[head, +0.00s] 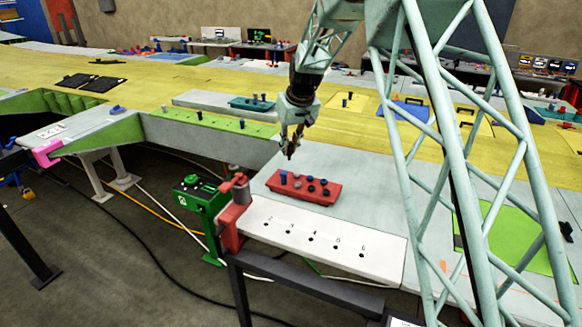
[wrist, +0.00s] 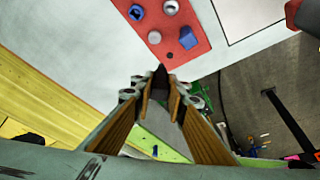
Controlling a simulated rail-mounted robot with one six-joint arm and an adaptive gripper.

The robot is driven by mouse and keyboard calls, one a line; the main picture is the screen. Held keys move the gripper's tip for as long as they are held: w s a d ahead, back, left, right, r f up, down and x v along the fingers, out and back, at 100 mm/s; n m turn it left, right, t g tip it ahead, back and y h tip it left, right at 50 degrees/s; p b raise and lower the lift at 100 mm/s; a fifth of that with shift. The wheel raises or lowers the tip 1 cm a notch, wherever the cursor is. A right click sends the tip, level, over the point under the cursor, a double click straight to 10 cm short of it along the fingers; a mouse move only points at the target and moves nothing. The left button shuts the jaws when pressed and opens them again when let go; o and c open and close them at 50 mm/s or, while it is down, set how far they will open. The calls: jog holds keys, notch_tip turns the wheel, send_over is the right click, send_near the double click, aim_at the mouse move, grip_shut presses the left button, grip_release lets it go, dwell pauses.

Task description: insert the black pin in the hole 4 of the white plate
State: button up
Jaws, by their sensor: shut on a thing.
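My gripper (head: 289,154) is raised above the back left of the red tray (head: 303,198). In the wrist view its fingers (wrist: 162,88) are closed on a dark piece, the black pin (wrist: 160,76), which sticks out past the fingertips. The white plate (head: 385,250) lies in front of the tray, with a row of numbered holes. Hole 4 (head: 310,239) looks dark and empty. The plate is not clearly identifiable in the wrist view.
The red tray holds several pins, including a blue pin (head: 283,175). A red clamp-like fixture (head: 232,222) stands at the plate's left end, beside a green device (head: 201,200). My lattice structure crosses the right side. The space above the plate is clear.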

jog(key=s+d+f+m+b, duration=0.1)
jog(key=s+d, duration=0.1)
jog(key=d, duration=0.3)
jog(key=s+d+f+m+h+b, duration=0.1)
jog(key=s+d+m, duration=0.1)
jog(key=s+d, duration=0.1)
jog(key=s+d+f+m+b, duration=0.1)
jog(key=s+d+f+b, duration=0.1)
jog(key=d, duration=0.4)
jog(key=shift+s+d+h, duration=0.15)
jog(key=shift+d+h, duration=0.15)
jog(key=shift+h, duration=0.1)
jog(key=s+d+f+m+b, duration=0.1)
jog(key=s+d, duration=0.2)
jog(key=s+d+f+m+b, duration=0.1)
jog(key=s+d+m, duration=0.1)
jog(key=s+d, duration=0.1)
jog(key=s+d+f+m+h+b, duration=0.1)
jog(key=s+d+b, duration=0.1)
jog(key=d, duration=0.3)
jog(key=shift+s+f, duration=0.1)
jog(key=shift+s, duration=0.6)
jog(key=shift+s+d+m, duration=0.1)
jog(key=shift+s+m, duration=0.05)
jog(key=shift+m, duration=0.15)
jog(key=shift+s+d, duration=0.1)
jog(key=shift+d, duration=0.1)
